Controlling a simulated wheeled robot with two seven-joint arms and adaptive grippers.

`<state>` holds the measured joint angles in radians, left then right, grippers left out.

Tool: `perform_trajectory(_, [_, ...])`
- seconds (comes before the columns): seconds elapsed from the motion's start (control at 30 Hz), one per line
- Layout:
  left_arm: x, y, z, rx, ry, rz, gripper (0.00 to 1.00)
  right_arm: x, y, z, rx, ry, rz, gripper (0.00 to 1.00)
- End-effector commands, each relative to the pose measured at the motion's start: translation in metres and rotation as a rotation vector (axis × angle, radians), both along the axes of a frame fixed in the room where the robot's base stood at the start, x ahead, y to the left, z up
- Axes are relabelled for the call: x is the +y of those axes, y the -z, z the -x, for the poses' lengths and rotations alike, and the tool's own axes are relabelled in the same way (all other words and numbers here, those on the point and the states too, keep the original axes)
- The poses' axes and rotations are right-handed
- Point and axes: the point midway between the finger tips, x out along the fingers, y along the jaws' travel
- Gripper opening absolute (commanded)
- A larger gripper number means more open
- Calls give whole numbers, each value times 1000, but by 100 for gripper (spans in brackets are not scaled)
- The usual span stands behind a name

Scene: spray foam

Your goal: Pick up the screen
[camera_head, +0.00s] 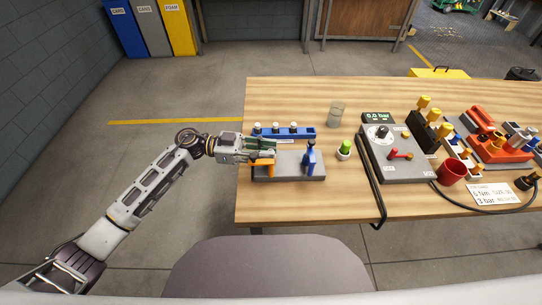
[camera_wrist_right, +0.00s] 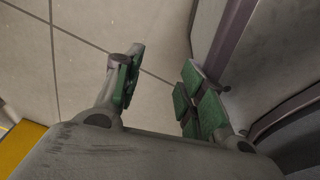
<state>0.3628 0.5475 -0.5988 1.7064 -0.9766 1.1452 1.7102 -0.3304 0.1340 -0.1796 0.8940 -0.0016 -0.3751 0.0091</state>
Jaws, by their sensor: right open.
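I cannot make out a part that is clearly the screen; it may be too small to tell or hidden. My left gripper (camera_head: 263,147) reaches in from the left, over a grey fixture (camera_head: 288,174) with an orange support (camera_head: 263,166) and a blue clamp-like post (camera_head: 310,157). Its green finger pads are beside the blue rack (camera_head: 303,133), which holds several small dark-and-white pieces. Whether the left fingers hold anything is too small to tell. My right gripper (camera_wrist_right: 163,92) is open and empty, with grey floor behind its green pads; it does not show in the head view.
A clear cup (camera_head: 336,115) and a green-topped bottle (camera_head: 345,150) stand right of the fixture. A grey box with a gauge (camera_head: 400,168), a red cup (camera_head: 452,171), a white card (camera_head: 490,194) and red fixtures (camera_head: 496,148) crowd the right. The back-left tabletop is bare.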

Motion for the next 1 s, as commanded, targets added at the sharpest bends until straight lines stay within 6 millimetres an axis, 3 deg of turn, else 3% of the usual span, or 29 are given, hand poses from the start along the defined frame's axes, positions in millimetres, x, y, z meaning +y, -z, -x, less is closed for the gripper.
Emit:
perform_trajectory(0.1, [0,0,0,0,0,0,28,0,1,2,1,0,0,40])
perform_trajectory(0.3, [0,0,0,0,0,0,3,-1,1,0,0,0,1,40])
perform_trajectory(0.73, [0,-3,0,-1,0,0,3,0,-3,-17,-21,-1,0,40])
perform_trajectory(1.0, [0,-28,0,-3,1,-1,3,-2,-3,-10,-15,-1,1,40])
